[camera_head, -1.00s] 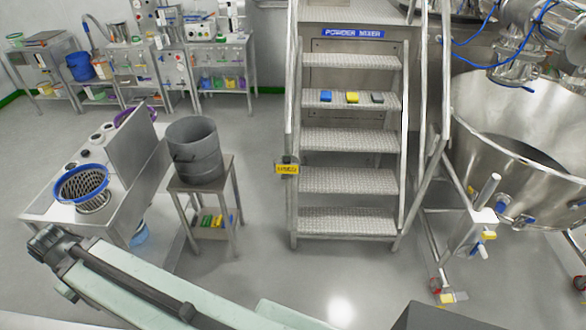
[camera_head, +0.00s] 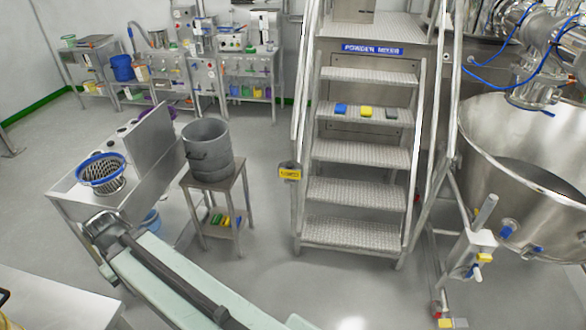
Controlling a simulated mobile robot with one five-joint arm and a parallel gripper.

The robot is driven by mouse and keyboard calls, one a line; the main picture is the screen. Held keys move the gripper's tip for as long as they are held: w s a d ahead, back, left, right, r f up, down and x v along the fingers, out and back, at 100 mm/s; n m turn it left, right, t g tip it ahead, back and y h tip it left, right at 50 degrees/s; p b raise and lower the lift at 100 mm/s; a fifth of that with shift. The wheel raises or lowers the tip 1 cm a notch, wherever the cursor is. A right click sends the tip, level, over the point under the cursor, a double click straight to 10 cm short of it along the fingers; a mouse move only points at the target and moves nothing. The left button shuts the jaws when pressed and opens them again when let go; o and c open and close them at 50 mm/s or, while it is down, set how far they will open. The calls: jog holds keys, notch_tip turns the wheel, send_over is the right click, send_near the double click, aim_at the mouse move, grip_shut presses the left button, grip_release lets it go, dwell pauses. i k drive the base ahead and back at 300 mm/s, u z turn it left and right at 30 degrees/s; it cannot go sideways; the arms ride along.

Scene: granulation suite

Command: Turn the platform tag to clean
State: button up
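The platform is a metal stair unit (camera_head: 358,189) with a blue "POWDER MIXER" sign (camera_head: 373,49) at its top. A small yellow tag (camera_head: 289,174) with dark lettering hangs on the left stair rail, below a dark fitting; its wording is too small to read surely. My pale green arm reaches from the bottom edge to a dark joint at left, well short of the tag in the picture. No gripper fingers show.
A grey bucket (camera_head: 208,150) stands on a small metal stand left of the stairs. A bench with a blue-rimmed basket (camera_head: 101,170) is further left. A large steel bowl (camera_head: 530,170) is at right. Blue, yellow and dark blocks lie on one step. Floor before the stairs is clear.

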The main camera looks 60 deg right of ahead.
aim_at(289, 172)
jog(key=z, duration=0.05)
jog(key=i, duration=0.9)
jog(key=u, duration=0.05)
